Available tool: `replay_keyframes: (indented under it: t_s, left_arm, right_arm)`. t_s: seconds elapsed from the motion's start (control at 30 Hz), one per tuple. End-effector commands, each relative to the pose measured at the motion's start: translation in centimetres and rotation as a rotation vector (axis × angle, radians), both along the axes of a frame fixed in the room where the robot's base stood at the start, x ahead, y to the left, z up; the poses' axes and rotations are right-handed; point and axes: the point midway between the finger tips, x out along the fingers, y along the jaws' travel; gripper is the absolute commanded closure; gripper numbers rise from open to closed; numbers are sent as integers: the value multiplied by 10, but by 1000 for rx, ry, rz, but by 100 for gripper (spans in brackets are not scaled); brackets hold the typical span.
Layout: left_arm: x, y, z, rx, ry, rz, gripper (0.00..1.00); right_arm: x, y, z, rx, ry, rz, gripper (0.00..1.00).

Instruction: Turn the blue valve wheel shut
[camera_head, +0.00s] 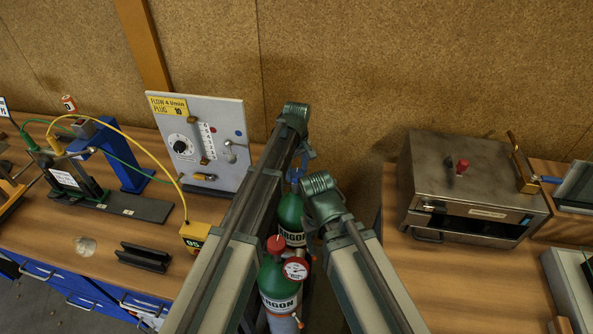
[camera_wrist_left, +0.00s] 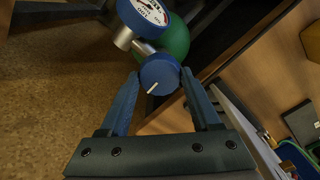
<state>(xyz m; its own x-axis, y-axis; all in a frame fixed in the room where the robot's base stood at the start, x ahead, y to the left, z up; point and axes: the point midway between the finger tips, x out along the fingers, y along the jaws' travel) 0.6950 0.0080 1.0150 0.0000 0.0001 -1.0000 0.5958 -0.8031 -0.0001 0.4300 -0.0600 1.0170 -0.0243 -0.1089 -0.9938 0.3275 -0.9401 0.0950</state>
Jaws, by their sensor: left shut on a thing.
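The blue valve wheel (camera_wrist_left: 160,74) is a small round knob with a white pointer line, in the left wrist view. It sits on a metal stem beside a blue-rimmed gauge (camera_wrist_left: 145,10), with a green bottle (camera_wrist_left: 175,42) behind. My left gripper (camera_wrist_left: 161,82) is shut on the wheel, one blue finger on each side. In the head view, the rear green argon bottle (camera_head: 290,211) has blue parts near its top, largely hidden by my arms; I cannot make out the wheel there. My right arm reaches in beside it, but its gripper does not show.
A front argon bottle (camera_head: 272,283) carries a red wheel (camera_head: 276,243) and a red gauge (camera_head: 295,268), close to my arms. A white flow panel (camera_head: 228,125) stands on the left bench. A metal oven (camera_head: 460,180) stands on the right bench (camera_head: 440,285), which has bare room in front.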

Motion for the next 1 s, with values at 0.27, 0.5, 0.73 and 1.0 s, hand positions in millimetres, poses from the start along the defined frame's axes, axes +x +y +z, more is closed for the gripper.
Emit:
replay_keyframes:
  t_s: [0.27, 0.5, 0.73, 1.0]
  left_arm:
    - [0, 0, 0, 0, 0, -58, 92]
    - [0, 0, 0, 0, 0, -67, 92]
    - [0, 0, 0, 0, 0, -67, 32]
    - [0, 0, 0, 0, 0, -65, 6]
  right_arm:
    - [0, 0, 0, 0, 0, 0, 39]
    - [0, 0, 0, 0, 0, 0, 39]
    - [0, 0, 0, 0, 0, 0, 39]
    - [0, 0, 0, 0, 0, 0, 39]
